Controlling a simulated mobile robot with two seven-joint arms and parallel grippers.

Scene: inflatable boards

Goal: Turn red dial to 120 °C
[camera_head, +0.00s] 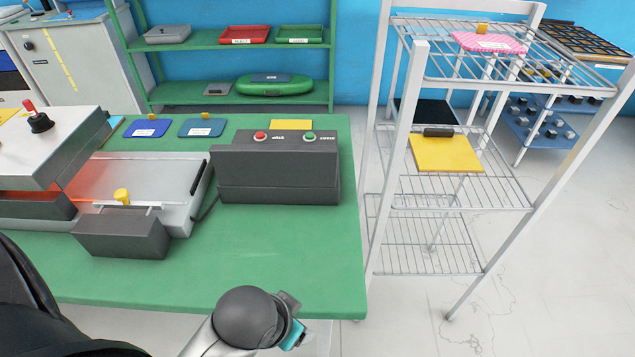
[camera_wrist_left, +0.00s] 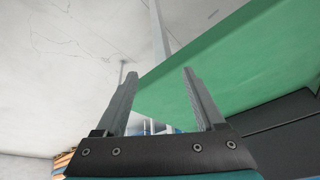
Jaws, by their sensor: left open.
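The red dial (camera_head: 40,121) is a dark round knob with a red upright pointer. It sits on top of the white-and-grey heating machine (camera_head: 75,145) at the left of the head view. Its scale marks are too small to read. My left gripper (camera_wrist_left: 162,73) shows in the left wrist view with two fingers apart and nothing between them. It is by the green table's edge, away from the dial. An arm of mine with a dark round joint shows at the bottom of the head view; no fingers show there. My right gripper is not seen.
The green table (camera_head: 290,260) carries a dark control box (camera_head: 275,170) with red and green buttons, and a grey tray (camera_head: 165,185) with a yellow knob. Blue plates (camera_head: 146,128) lie behind. A wire rack (camera_head: 455,190) stands to the right. The table's front middle is clear.

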